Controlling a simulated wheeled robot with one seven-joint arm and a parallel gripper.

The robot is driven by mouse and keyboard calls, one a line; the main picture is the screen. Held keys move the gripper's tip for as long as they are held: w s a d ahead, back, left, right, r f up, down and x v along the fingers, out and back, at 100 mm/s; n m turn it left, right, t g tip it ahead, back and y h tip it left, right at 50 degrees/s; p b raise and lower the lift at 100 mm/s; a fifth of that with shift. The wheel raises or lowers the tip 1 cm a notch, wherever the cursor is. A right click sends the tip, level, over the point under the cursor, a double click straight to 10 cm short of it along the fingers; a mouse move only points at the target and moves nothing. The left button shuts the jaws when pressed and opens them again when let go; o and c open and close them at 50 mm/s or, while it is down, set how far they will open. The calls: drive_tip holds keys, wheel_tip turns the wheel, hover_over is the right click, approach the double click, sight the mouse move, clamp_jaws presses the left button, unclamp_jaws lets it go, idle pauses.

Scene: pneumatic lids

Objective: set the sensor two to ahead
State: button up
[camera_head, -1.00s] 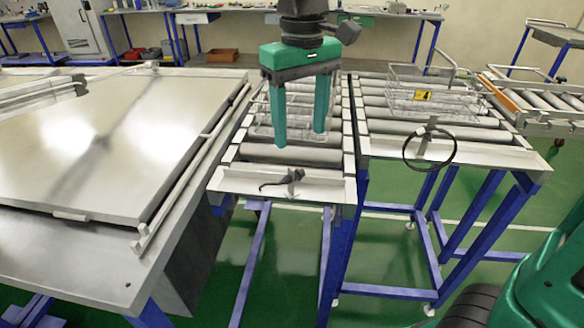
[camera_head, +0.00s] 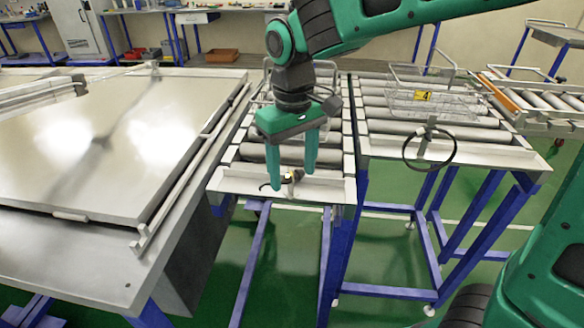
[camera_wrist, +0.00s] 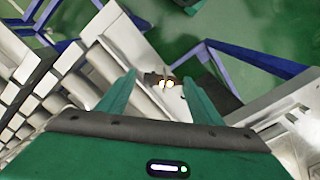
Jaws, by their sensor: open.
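A small dark sensor (camera_head: 291,178) stands on the front plate of the middle roller conveyor, with a short black cable to its left. In the wrist view the sensor (camera_wrist: 167,85) shows bright spots, between and beyond the fingertips. My gripper (camera_head: 293,181), with two green fingers, is open, pointing down, one finger on each side of the sensor. I cannot tell whether they touch it. A second sensor (camera_head: 427,133) with a looped black cable stands on the right conveyor's front plate. No number is readable on either sensor.
A wire basket (camera_head: 435,103) with a yellow label sits on the right roller conveyor (camera_head: 375,115). Another basket is partly hidden behind my arm. A large metal lid (camera_head: 110,140) lies on the left table, with a rail along its right edge. Green floor is free in front.

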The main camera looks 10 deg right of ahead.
drive_tip(key=c, duration=1.1)
drive_tip(key=shift+o, duration=0.2)
drive_tip(key=shift+n, duration=0.3)
drive_tip(key=n, duration=0.4)
drive_tip(key=shift+w, duration=0.15)
drive_tip(key=shift+n, duration=2)
drive_tip(key=shift+w, duration=0.1)
